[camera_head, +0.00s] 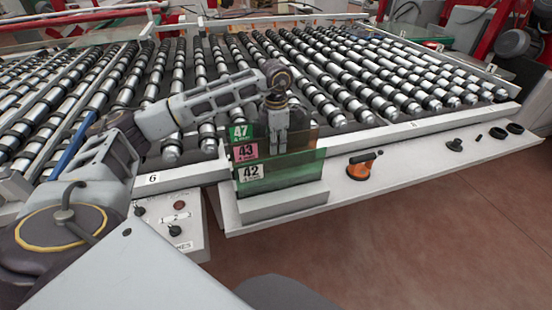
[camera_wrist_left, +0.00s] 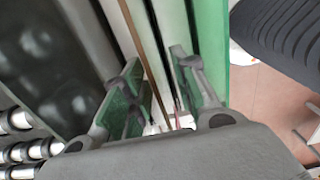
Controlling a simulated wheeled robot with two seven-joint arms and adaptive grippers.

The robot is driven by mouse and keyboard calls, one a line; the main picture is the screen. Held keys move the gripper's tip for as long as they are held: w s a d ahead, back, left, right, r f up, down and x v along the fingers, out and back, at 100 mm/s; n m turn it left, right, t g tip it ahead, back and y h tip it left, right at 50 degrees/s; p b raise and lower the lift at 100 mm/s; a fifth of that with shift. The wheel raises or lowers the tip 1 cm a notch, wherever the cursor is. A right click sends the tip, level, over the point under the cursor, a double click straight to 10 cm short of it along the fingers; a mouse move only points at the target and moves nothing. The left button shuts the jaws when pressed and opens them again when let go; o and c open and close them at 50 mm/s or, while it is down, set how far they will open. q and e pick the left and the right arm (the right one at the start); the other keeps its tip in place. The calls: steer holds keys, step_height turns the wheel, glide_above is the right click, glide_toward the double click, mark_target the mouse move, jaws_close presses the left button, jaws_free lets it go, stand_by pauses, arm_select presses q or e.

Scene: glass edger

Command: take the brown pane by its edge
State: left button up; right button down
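The brown pane (camera_head: 304,133) stands in a rack at the front of the roller table, mostly hidden behind green panes and my gripper. In the left wrist view its edge is a thin brown strip (camera_wrist_left: 146,55) running between my two fingers. My left gripper (camera_head: 275,146) points down at the panes from above. In the left wrist view the gripper (camera_wrist_left: 156,65) is open, with a finger on each side of the brown strip; I cannot tell whether either touches it. My right gripper is in neither view.
A green pane (camera_head: 300,167) labelled 42 stands in front, with labels 43 and 47 behind it. A thick green edge (camera_wrist_left: 212,40) runs close by the right finger. The pale rack (camera_head: 270,207) holds the panes. An orange-black suction tool (camera_head: 362,168) lies on the ledge to the right.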

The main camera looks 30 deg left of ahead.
arm_select(q)
steer(key=shift+f, duration=1.05)
jaws_close()
